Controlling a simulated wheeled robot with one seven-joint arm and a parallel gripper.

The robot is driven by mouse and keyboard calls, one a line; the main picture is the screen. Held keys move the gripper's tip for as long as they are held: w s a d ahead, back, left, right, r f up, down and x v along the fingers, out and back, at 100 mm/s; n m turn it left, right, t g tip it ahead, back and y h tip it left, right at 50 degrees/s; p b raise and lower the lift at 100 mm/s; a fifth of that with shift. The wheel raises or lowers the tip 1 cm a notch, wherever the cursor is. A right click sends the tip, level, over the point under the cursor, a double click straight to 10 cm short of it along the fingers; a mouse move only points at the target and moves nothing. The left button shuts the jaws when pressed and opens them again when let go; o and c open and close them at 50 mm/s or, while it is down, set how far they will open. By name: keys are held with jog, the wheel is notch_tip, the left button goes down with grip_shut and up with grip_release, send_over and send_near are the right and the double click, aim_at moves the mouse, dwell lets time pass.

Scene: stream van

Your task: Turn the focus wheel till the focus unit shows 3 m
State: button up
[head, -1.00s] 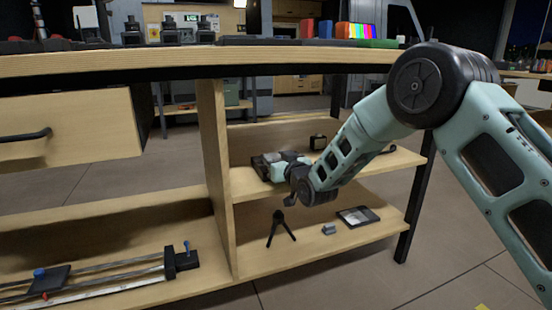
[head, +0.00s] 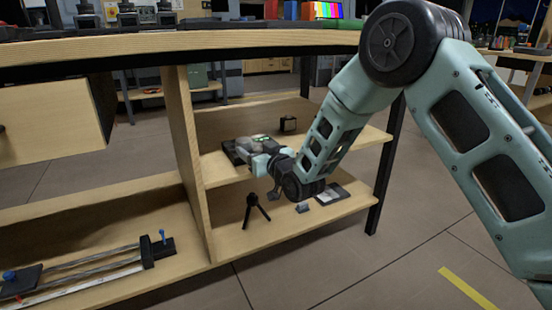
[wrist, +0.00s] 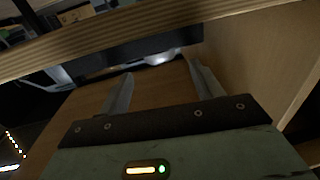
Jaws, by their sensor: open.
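My gripper (head: 244,150) is at the upper right shelf of the bench in the head view, partly hidden by my own wrist. In the wrist view its two fingers (wrist: 161,80) are apart with nothing between them but bare wood behind. No focus wheel or distance reading can be made out in either view.
The wooden bench top (head: 200,41) overhangs the shelves, and an upright divider (head: 188,160) stands left of my gripper. A small black tripod (head: 254,211) and a flat framed item (head: 331,193) are on the lower shelf. A rail slider (head: 90,270) lies at lower left.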

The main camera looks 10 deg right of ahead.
jog(key=p+v, duration=0.2)
jog(key=v, duration=0.9)
jog(key=shift+s+p, duration=0.25)
jog(key=shift+p, duration=0.1)
jog(key=shift+d, duration=0.1)
jog(key=s+a+r+n+g+h+p, duration=0.1)
jog(key=s+a+g, duration=0.25)
jog(key=s, duration=0.25)
jog(key=s+a+r+n+g+p, duration=0.1)
jog(key=s+a+r+g, duration=0.1)
jog(key=s+g, duration=0.4)
jog(key=s+d+r+g+h+p, duration=0.1)
jog(key=s+d+g+h, duration=0.1)
jog(key=s, duration=0.6)
jog(key=s+d+r+n+g+h, duration=0.1)
jog(key=s+d+g, duration=0.15)
jog(key=s, duration=0.55)
jog(key=s+d+r+g+h+p, duration=0.1)
jog(key=s+r+g+h, duration=0.1)
jog(key=s, duration=0.6)
notch_tip(320, 180, up, 38)
jog(key=p, duration=3.7)
jog(key=shift+s+d+f+g+p, duration=0.2)
jog(key=shift+s+g+p, duration=0.1)
jog(key=shift+p, duration=0.05)
